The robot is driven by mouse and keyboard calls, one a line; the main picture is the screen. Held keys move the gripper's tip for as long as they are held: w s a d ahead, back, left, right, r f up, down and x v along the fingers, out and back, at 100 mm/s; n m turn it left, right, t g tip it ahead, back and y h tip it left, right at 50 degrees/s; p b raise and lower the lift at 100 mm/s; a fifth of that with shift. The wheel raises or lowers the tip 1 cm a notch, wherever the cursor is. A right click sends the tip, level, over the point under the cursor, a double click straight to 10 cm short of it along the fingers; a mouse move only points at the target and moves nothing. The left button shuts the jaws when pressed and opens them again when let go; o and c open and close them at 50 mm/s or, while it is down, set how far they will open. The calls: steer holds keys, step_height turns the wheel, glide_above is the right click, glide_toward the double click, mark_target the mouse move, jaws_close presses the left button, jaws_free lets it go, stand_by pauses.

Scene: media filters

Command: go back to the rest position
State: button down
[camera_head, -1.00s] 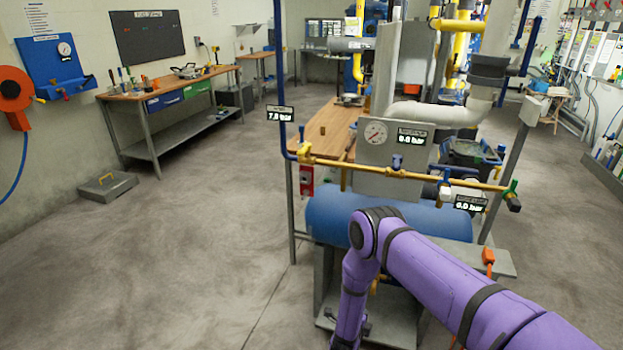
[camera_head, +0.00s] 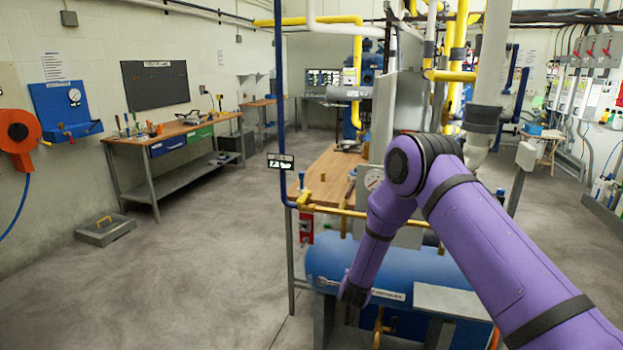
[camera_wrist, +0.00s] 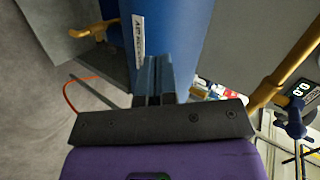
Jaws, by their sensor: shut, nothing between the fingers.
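My gripper (camera_wrist: 153,68) shows in the wrist view with its two dark fingers together and nothing between them. It is in front of the blue tank (camera_wrist: 180,25), whose white label strip stands beside the fingers. I cannot tell whether the fingers touch the tank. In the head view my purple arm is bent at the elbow, and its forearm hangs down in front of the same blue tank (camera_head: 330,262). The fingertips are not clear in that view.
A yellow pipe (camera_head: 335,211) runs above the tank, with a blue upright pipe (camera_head: 281,110) at its left. A workbench (camera_head: 178,135) stands along the left wall. A grey floor box (camera_head: 104,231) is near it. The left floor is open.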

steer(key=s+d+r+n+g+y, duration=0.1)
steer(key=s+d+r+n+y, duration=0.2)
steer(key=r, duration=1.2)
steer(key=s+d+r+n+g, duration=0.1)
steer(key=s+r+n, duration=0.25)
steer(key=r, duration=1.15)
steer(key=s+d+r+n+g, duration=0.1)
steer(key=s+d+r+n, duration=0.15)
steer(key=s+r, duration=0.35)
steer(key=s+d+r+n, duration=0.2)
steer(key=s+r+n, duration=0.1)
steer(key=s+r, duration=0.4)
steer(key=s+d+r+n+g, duration=0.1)
steer(key=s+d+n, duration=0.1)
steer(key=s, duration=0.7)
steer(key=s+d+r+n+g, duration=0.1)
steer(key=s+d+n, duration=0.1)
steer(key=s, duration=0.8)
steer(key=s+d+r+n+h, duration=0.1)
steer(key=s+d, duration=0.3)
steer(key=s, duration=0.5)
steer(key=shift+s+r+n+g, duration=0.25)
steer(key=shift+r+n+g, duration=0.15)
steer(key=shift+r+n, duration=0.2)
